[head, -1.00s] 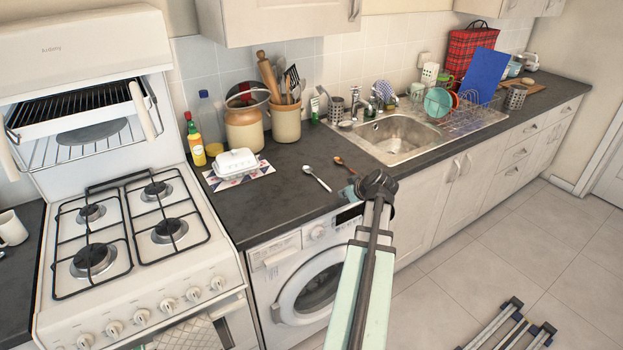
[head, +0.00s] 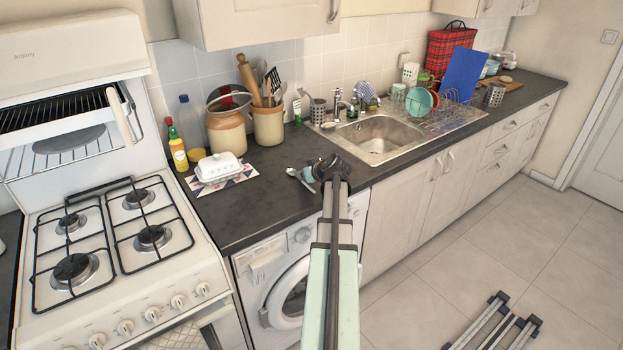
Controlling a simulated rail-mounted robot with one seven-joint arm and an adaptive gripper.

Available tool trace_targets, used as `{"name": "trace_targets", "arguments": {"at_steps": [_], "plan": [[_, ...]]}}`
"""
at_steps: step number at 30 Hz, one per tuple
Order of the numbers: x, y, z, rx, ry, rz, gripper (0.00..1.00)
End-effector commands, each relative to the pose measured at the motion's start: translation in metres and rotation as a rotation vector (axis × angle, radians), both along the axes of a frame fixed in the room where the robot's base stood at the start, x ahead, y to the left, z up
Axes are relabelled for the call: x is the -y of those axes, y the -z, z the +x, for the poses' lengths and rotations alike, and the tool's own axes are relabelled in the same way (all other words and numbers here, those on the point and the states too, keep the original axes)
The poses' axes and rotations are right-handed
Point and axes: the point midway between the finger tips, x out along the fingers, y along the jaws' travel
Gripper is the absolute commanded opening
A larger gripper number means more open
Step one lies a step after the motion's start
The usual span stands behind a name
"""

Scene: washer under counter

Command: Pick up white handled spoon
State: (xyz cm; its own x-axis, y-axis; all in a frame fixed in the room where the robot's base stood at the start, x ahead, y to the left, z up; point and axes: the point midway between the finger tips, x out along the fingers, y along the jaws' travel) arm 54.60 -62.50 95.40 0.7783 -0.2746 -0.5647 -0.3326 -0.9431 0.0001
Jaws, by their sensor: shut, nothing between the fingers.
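A pale, silvery-white spoon (head: 304,183) lies on the dark counter above the washing machine, in the head view. Its bowl is toward the back left and its handle runs toward the front edge. My gripper (head: 309,174) is at the end of my arm, just right of the spoon and very close to it in the picture. Its fingers are small and partly hidden by my wrist; they look shut and empty. I cannot tell whether they touch the spoon or hover above it.
A white butter dish (head: 219,168) sits on a patterned mat to the left. Pottery jars (head: 226,132) stand by the wall, with utensils in one. The sink (head: 376,142) is to the right. The counter left of the spoon is clear.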

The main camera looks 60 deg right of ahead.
Motion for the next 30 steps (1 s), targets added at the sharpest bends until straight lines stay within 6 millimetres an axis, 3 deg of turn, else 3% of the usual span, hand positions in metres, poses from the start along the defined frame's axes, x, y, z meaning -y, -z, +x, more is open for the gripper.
{"name": "trace_targets", "arguments": {"at_steps": [4, 9, 26, 30], "plan": [[0.009, -0.002, 0.024, 0.0, 0.0, 0.002, 0.0], [0.007, 0.016, 0.021, 0.001, 0.0, 0.0, 0.0], [0.005, 0.02, 0.019, -0.008, -0.004, 0.004, 0.0], [-0.006, 0.022, 0.02, -0.009, -0.017, 0.003, 0.0]]}}
